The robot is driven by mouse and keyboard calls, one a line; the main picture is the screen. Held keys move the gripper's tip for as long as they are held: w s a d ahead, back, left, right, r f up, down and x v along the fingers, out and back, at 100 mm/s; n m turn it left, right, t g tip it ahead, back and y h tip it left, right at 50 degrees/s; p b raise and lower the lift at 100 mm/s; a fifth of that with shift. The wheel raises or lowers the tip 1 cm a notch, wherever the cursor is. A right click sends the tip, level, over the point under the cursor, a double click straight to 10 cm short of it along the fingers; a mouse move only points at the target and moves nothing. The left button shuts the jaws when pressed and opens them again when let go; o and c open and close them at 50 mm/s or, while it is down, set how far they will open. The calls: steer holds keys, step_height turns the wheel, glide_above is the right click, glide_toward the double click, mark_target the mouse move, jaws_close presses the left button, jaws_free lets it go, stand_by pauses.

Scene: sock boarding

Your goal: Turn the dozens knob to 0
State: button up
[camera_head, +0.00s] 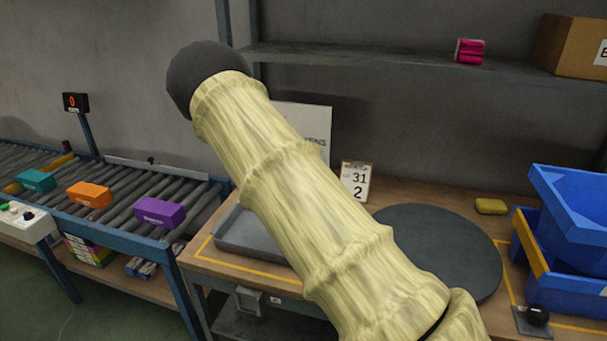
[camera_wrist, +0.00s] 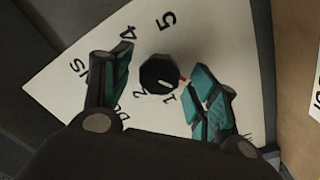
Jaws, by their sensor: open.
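The dozens knob (camera_wrist: 159,73) is a dark, many-sided knob on a white panel (camera_wrist: 205,30) in the wrist view. Digits 5, 4, 2 and 1 and part of the lettering show around it; I see no 0. A small red and white mark shows at the knob's right edge, beside a fingertip. My gripper (camera_wrist: 163,78) is open, with one teal-padded finger left of the knob and the other to its right. I cannot tell whether they touch it. In the head view the panel (camera_head: 312,118) is mostly behind my arm, and knob and gripper are hidden.
A grey tray (camera_head: 252,240) and a dark round disc (camera_head: 460,245) are on the bench. A card reading 31 and 2 (camera_head: 357,180) stands behind. Blue bins (camera_head: 575,215) are at right. A roller conveyor (camera_head: 120,190) with coloured boxes is at left, with a display reading 0 (camera_head: 75,102).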

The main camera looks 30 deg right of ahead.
steer(key=v, duration=1.2)
stand_by(0.5)
